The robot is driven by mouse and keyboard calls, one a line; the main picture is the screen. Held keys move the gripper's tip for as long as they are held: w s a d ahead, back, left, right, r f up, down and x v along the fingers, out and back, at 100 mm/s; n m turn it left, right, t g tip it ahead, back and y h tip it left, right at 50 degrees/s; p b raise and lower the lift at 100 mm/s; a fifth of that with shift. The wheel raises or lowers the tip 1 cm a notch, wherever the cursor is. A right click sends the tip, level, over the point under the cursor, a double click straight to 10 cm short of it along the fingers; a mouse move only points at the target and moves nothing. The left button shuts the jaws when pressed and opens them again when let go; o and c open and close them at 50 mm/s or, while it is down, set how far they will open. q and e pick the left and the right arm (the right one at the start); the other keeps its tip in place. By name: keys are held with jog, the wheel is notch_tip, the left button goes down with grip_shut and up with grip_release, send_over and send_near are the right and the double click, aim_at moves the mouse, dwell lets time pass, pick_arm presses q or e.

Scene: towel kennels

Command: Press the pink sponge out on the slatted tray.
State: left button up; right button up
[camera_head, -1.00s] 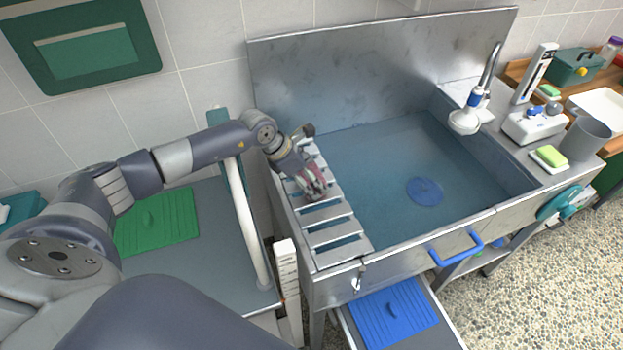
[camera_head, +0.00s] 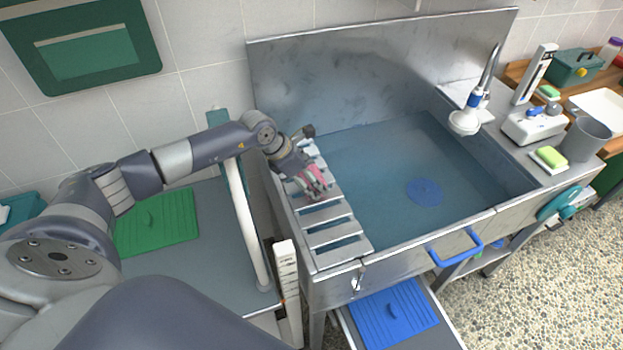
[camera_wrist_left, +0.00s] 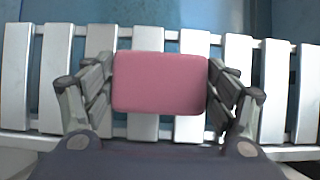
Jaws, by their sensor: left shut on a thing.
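The pink sponge (camera_wrist_left: 160,83) fills the middle of the left wrist view, with its sides between the two fingers of my left gripper (camera_wrist_left: 160,95). The sponge also shows in the head view (camera_head: 317,179), partly covered by the fingers. My left gripper (camera_head: 312,184) is shut on it. The slatted tray (camera_head: 331,238) lies across the left end of the sink, and its pale slats (camera_wrist_left: 146,125) spread below the sponge in the wrist view. I cannot tell whether the sponge touches the slats. My right gripper does not show.
The steel sink basin (camera_head: 400,170) is right of the tray, with a blue disc (camera_head: 424,193) in it. A tap (camera_head: 466,120) hangs over its right side. A yellow-green sponge (camera_head: 552,156) and a grey cup (camera_head: 586,139) stand on the right ledge. A white post (camera_head: 250,215) rises left of the sink.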

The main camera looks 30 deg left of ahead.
pick_arm(q)
jog(key=shift+r+p, duration=0.75)
jog(key=shift+r, duration=0.15)
jog(key=shift+r+p, duration=1.35)
jog(key=shift+r, duration=1.2)
jog(key=shift+f, duration=0.1)
